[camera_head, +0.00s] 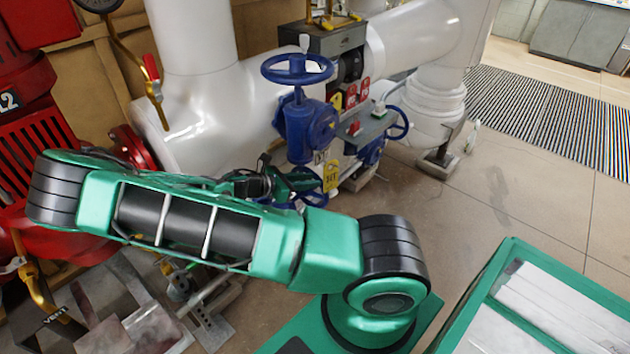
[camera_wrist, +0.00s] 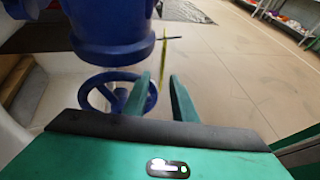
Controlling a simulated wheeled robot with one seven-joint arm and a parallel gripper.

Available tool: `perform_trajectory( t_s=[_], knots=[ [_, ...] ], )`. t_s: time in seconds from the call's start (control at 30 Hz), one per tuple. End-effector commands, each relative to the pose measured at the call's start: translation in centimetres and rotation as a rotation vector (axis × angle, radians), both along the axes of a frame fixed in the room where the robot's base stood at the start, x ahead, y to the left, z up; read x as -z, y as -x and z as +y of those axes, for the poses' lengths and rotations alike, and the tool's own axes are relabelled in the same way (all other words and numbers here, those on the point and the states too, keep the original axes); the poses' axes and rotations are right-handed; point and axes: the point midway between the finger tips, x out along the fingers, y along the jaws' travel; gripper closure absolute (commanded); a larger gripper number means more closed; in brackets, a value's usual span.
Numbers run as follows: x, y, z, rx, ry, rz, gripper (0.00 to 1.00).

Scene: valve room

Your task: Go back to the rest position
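My gripper (camera_wrist: 159,85) shows in the wrist view as two green fingers standing apart, with floor visible between them. It is open and holds nothing. In the head view my gripper (camera_head: 308,182) is partly hidden behind my arm, close below a blue valve (camera_head: 305,125) with a handwheel on top. In the wrist view a blue valve body (camera_wrist: 108,30) fills the top, and a smaller blue handwheel (camera_wrist: 112,92) sits just left of the fingers. I cannot tell whether the fingers touch it. My green arm is folded across the head view.
White pipes (camera_head: 430,35) run behind the valve. Red machinery (camera_head: 40,130) stands at the left, with brass levers near it. A grey box (camera_head: 370,130) and a yellow tag (camera_head: 331,176) are by the valve. Open floor (camera_head: 530,185) and a striped mat (camera_head: 550,115) lie to the right.

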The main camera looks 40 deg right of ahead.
Motion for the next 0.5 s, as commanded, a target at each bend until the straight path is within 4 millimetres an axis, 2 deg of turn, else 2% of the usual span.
perform_trajectory(
  t_s=[0.03, 0.2, 0.33, 0.5],
  knots=[
    [-0.4, -0.3, 1.0, -0.004, -0.003, -0.002, 0.75],
    [-1.4, -0.8, 3.6, -0.003, -0.002, -0.001, 0.75],
    [-2.0, -1.0, 4.9, -0.002, -0.001, -0.001, 0.75],
    [-2.3, -1.1, 5.6, 0.0, 0.0, 0.001, 0.75]
  ],
)
